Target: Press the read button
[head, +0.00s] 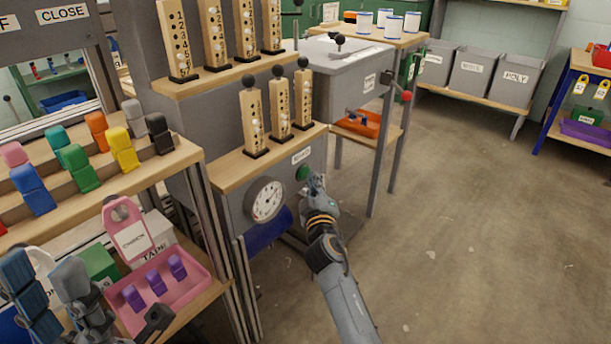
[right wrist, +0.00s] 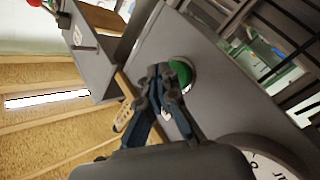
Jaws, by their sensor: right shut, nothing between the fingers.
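The read button is a round green button (head: 302,173) on the front of a grey machine cabinet, below a small white label (head: 301,156). It also shows in the right wrist view (right wrist: 181,73), partly behind my fingers. My right gripper (head: 316,182) is shut and empty, its fingertips close beside the button at its right in the head view. The right wrist view shows the fingertips (right wrist: 159,70) together at the button's left edge; I cannot tell whether they touch it. My left gripper (head: 44,268) is at the lower left, partly cut off, its fingers apart.
A round dial (head: 266,200) sits left of the button. Numbered wooden posts (head: 280,102) stand on the ledge above. A rack of coloured blocks and a pink tray (head: 188,308) are at the left. A grey cabinet (head: 345,80) stands behind. The floor at the right is clear.

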